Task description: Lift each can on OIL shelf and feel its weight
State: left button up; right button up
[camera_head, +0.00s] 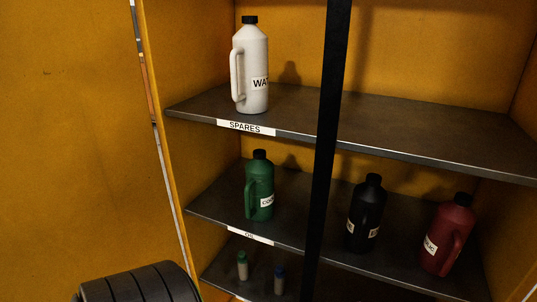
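The middle shelf (300,232) has a white label (250,235) at its front edge; its small letters are hard to read. A green can (258,182) with a black cap stands upright on it at the left. A black can (366,215) stands to the right, and a red can (447,237) stands at the far right. All are apart from each other. Each has a white label, only partly readable. Neither of my grippers is in view.
A black vertical bar (325,120) crosses in front of the shelves, between the green and black cans. A white jug (252,70) stands on the upper SPARES shelf (390,130). Two small bottles (242,266) (279,280) stand below. A dark ribbed cylinder (140,286) is at lower left.

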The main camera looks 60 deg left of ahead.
aim_at(260, 190)
jog(key=u, duration=1.8)
